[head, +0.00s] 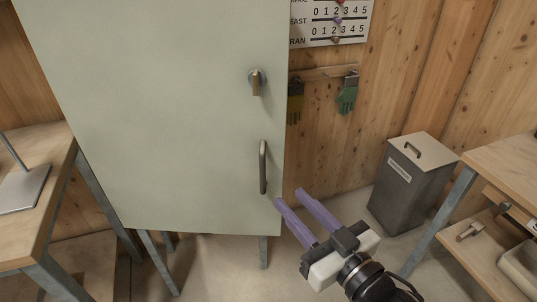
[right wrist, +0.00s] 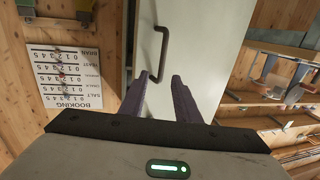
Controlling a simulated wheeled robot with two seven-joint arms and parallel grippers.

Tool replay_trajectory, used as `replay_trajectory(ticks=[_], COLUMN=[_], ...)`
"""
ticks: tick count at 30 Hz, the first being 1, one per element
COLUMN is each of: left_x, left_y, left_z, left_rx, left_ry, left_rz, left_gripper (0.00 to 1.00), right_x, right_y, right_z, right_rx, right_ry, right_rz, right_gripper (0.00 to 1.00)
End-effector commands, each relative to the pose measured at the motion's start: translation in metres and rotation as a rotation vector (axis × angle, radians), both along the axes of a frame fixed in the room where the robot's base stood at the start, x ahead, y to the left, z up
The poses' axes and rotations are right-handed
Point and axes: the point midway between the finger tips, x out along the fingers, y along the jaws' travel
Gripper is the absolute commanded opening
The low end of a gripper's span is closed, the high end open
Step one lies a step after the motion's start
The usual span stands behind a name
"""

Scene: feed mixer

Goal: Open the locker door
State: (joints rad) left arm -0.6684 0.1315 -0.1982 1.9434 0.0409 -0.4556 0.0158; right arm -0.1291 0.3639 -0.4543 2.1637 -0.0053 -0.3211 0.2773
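The locker door (head: 160,120) is a pale green panel that fills the middle left of the head view. I see no clear gap at its edge in the head view. A dark bar handle (head: 263,167) stands upright near its right edge, with a turn latch (head: 256,82) pointing down above it. My right gripper (head: 290,198) is open and empty, its purple fingers apart, below and right of the handle and not touching it. In the right wrist view the handle (right wrist: 162,55) lies just beyond the fingertips (right wrist: 158,76). My left gripper is not in view.
A grey bin (head: 405,185) with a lid stands on the floor at right. A workbench (head: 510,160) is at the right edge and a wooden table (head: 40,175) at the left. Gloves (head: 347,92) and a booking board (head: 330,20) hang on the wall. Floor space is free around my right gripper.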

Motion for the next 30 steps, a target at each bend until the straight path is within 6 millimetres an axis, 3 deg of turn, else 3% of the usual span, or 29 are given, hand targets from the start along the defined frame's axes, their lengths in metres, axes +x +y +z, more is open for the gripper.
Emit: replay_trajectory(ticks=[5, 18, 30], left_x=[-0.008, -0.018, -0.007], left_y=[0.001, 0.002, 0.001], left_z=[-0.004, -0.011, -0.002], left_rx=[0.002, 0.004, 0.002], left_ry=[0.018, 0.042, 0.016], left_rz=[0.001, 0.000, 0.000], left_gripper=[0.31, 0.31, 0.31], right_x=[0.014, 0.079, 0.089], right_y=[0.010, 0.046, 0.053], right_z=[0.007, 0.006, 0.005], right_rx=[0.006, 0.005, 0.004], right_ry=[-0.014, -0.012, -0.011], right_rz=[0.008, 0.006, 0.007], right_gripper=[0.29, 0.29, 0.29])
